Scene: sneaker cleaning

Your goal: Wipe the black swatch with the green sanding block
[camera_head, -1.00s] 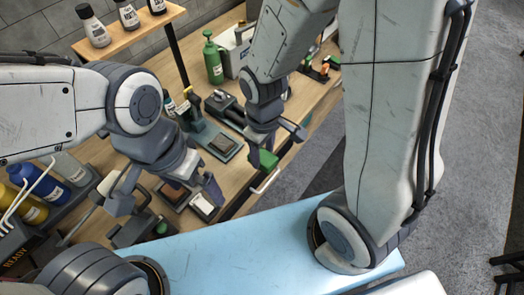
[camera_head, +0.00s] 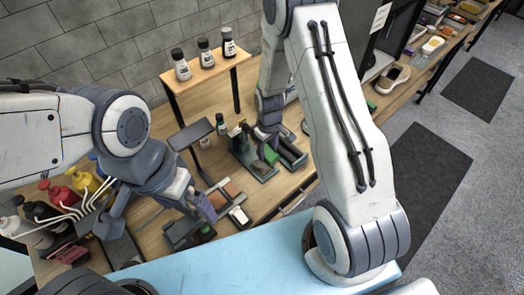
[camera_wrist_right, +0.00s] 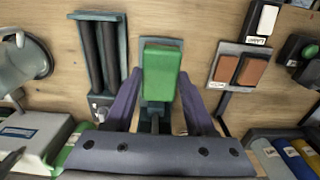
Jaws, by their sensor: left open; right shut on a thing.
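The green sanding block (camera_head: 268,153) is held in my right gripper (camera_head: 268,132), over the teal stand (camera_head: 262,174). In the right wrist view the green block (camera_wrist_right: 160,85) sits between the two fingers of my right gripper (camera_wrist_right: 162,112), and a teal edge (camera_wrist_right: 150,42) shows just past it. The black swatch cannot be made out now; the block and gripper cover most of the stand. I cannot tell whether the block touches the surface below. My left gripper (camera_head: 158,212) is open and empty, at the left near the front of the bench.
A dark roller unit (camera_head: 291,152) stands close right of the stand. Pump bottles (camera_head: 85,180) stand at far left, and small bottles (camera_head: 204,52) on a raised shelf.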

